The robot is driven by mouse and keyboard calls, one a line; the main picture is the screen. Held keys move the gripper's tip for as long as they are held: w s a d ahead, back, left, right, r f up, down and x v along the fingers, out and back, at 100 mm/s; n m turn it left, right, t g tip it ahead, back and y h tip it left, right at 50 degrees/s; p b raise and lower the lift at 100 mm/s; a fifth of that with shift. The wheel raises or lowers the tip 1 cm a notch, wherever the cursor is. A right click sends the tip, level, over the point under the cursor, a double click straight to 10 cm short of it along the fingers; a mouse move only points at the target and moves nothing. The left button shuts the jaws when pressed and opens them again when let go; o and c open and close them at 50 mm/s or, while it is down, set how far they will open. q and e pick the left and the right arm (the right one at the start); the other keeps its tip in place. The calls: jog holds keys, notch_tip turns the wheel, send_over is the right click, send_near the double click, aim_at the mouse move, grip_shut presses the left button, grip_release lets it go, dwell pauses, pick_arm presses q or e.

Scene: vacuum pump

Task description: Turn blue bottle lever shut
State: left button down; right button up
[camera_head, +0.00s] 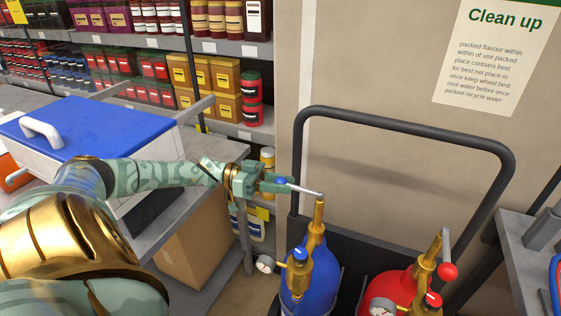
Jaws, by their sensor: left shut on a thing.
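The blue bottle (308,279) stands upright in a black cart, with a brass valve stem on top. Its lever (307,191) is a thin metal rod reaching left from the top of the stem, with a blue knob (282,181) at its far end. My left gripper (287,184) comes in from the left and is shut on the lever at the blue knob, which shows partly between the fingers. My right gripper is not in view.
A red bottle (396,289) with a red-knobbed lever (449,271) stands to the right. The cart's black handle (405,122) arches behind the bottles. A blue-lidded cooler (85,127) sits on the counter at left. Stocked shelves (222,48) are behind.

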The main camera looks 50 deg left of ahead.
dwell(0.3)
pick_arm(q)
jog(key=c, duration=1.1)
grip_release()
jog(key=shift+w, duration=0.15)
jog(key=v, duration=0.7)
jog(key=shift+a+f+b, duration=0.1)
jog(key=shift+a+b, duration=0.15)
jog(key=shift+b, duration=0.15)
